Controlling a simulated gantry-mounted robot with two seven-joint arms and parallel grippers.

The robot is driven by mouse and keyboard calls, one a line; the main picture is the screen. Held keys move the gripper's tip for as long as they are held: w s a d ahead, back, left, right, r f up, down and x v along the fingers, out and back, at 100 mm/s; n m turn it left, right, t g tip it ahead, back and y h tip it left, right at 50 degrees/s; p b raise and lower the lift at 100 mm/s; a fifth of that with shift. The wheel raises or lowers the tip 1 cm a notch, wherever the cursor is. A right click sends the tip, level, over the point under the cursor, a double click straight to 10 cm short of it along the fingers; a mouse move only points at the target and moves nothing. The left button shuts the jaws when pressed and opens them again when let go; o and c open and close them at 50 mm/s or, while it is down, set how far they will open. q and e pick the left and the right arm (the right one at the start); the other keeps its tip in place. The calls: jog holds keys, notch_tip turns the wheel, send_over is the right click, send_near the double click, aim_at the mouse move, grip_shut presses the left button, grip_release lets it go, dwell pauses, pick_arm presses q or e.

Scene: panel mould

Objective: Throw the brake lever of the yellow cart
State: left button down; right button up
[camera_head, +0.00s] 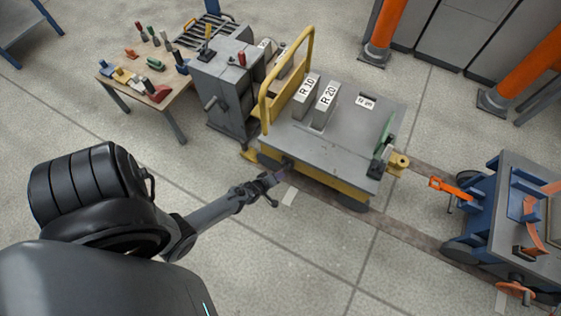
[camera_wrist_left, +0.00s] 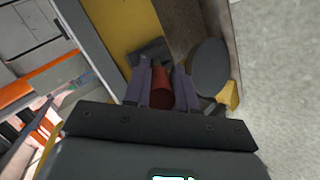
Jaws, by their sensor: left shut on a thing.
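The yellow cart (camera_head: 330,181) stands right of centre in the head view, with a grey deck and a tall yellow push handle. My left gripper (camera_head: 279,178) is at the low near side of the cart. In the left wrist view the fingers of my left gripper (camera_wrist_left: 161,88) are shut on the red grip of the brake lever (camera_wrist_left: 160,94), one finger on each side. The lever's dark mount (camera_wrist_left: 150,50) sits on the cart's yellow side. In the head view the lever is too small and hidden to make out. My right gripper is not in view.
Grey blocks marked R 10 (camera_head: 306,89) and R 20 (camera_head: 324,102) stand on the deck. A grey machine (camera_head: 226,88) and a wooden tool table (camera_head: 172,103) stand to the left. A blue cart (camera_head: 515,210) with orange parts is at the right. The near floor is mostly clear.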

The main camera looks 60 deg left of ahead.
pick_arm(q)
jog(key=shift+w+r, duration=0.1)
jog(key=shift+r, duration=0.05)
jog(key=c, duration=0.9)
grip_release()
jog(key=shift+a, duration=0.15)
jog(key=shift+s+r, duration=0.15)
jog(key=shift+s, duration=0.1)
jog(key=p+v, duration=0.6)
jog(key=v, duration=0.4)
jog(key=shift+s, duration=0.2)
